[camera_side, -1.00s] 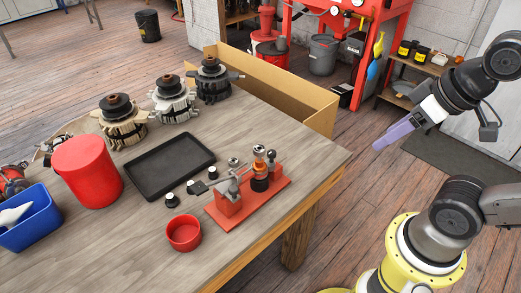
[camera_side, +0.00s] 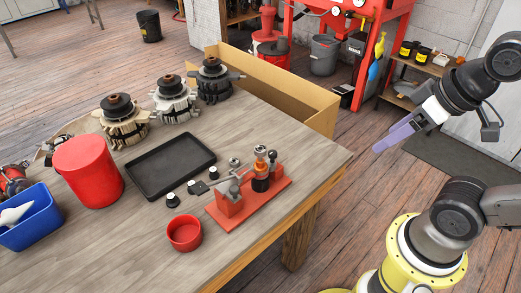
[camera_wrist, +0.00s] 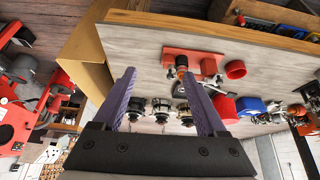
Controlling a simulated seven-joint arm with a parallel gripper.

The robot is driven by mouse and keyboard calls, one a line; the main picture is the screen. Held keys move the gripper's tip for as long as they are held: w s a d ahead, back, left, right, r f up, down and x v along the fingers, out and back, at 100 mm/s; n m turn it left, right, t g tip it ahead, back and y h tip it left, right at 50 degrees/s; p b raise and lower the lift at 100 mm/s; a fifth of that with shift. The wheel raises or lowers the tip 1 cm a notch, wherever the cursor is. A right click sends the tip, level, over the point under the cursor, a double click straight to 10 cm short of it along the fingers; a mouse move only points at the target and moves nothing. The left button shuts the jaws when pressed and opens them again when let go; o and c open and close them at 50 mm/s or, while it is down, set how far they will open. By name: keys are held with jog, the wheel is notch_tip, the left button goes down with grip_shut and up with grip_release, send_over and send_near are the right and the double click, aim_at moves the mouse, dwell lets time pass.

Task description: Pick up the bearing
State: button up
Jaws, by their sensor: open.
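My gripper (camera_side: 392,136) has purple fingers and is held in the air at the right of the side view, well away from the table. In the wrist view its fingers (camera_wrist: 163,80) stand wide apart with nothing between them. I cannot tell for sure which part is the bearing. A small silvery round part (camera_side: 234,163) shows by the red fixture. Several small black parts with pale tops (camera_side: 190,187) lie between the black tray and the fixture. The red fixture (camera_side: 229,208) carries an orange-and-black upright piece (camera_side: 260,173).
The black tray (camera_side: 142,190) is empty. A red cup (camera_side: 184,234), a red bin (camera_side: 88,172) and a blue bin (camera_side: 30,224) stand on the table (camera_side: 120,255). Several alternator parts (camera_side: 172,103) line the far side. A cardboard box (camera_side: 290,97) stands beyond the table's edge.

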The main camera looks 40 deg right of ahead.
jog(key=w+r+n, duration=0.5)
jog(key=r+n, duration=0.2)
jog(key=n, duration=0.2)
jog(key=n+g, duration=0.5)
jog(key=n, duration=0.5)
send_over(260, 148)
notch_tip(260, 148, down, 4)
jog(key=shift+g, duration=0.3)
jog(key=f, duration=1)
jog(key=shift+s+a, duration=0.15)
jog(key=shift+a, duration=0.1)
jog(key=shift+d+f, duration=0.2)
jog(key=shift+f, duration=2.75)
